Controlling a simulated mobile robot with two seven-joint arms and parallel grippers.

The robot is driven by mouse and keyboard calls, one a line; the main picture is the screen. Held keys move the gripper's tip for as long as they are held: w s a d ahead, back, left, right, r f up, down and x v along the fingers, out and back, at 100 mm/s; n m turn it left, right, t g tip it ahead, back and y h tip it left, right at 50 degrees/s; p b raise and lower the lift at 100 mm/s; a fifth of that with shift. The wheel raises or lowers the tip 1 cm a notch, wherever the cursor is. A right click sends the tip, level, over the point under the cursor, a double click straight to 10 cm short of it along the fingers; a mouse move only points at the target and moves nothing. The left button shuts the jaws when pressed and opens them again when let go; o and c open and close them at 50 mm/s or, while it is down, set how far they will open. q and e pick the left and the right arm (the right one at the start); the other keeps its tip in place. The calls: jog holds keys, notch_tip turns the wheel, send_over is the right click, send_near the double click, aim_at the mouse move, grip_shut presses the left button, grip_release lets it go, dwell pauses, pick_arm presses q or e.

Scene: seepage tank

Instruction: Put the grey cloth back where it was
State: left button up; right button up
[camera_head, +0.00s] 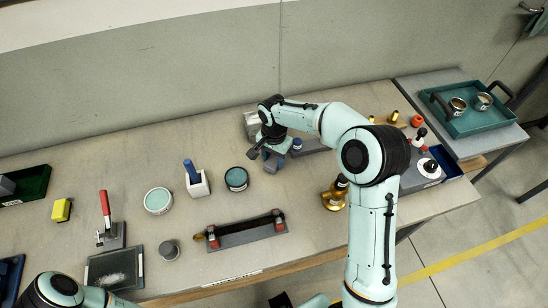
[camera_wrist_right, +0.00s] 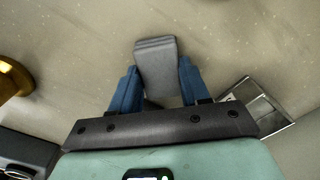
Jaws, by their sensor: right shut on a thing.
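My right gripper (camera_head: 266,152) is over the back middle of the table in the head view. In the right wrist view its two blue fingers (camera_wrist_right: 155,88) are shut on the grey cloth (camera_wrist_right: 156,62), which looks like a flat folded pad sticking out past the fingertips. Table surface shows around the cloth; I cannot tell whether it touches the table. In the head view the cloth is too small and too covered by my gripper to make out surely. Part of my left arm shows at the bottom left, but its gripper is out of view.
Near my right gripper stand a dark round tin (camera_head: 236,179), a white holder (camera_head: 197,184) with a blue handle, and a brass object (camera_head: 336,194). A dark rack (camera_head: 245,233) lies in front. A grey block (camera_head: 252,124) is behind. A teal tray (camera_head: 477,118) stands at right.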

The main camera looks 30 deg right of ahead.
aim_at(274, 160)
jog(key=shift+f, duration=0.2)
jog(key=o, duration=1)
pick_arm(q)
jog(key=shift+f, duration=0.1)
pick_arm(e)
jog(key=shift+r, duration=0.1)
jog(key=shift+r, duration=0.25)
pick_arm(q)
jog(key=shift+w+r+p, duration=0.55)
jog(key=shift+r+p, duration=0.05)
jog(key=shift+r, duration=0.3)
pick_arm(e)
notch_tip(274, 160, up, 12)
jog(key=shift+f, duration=0.15)
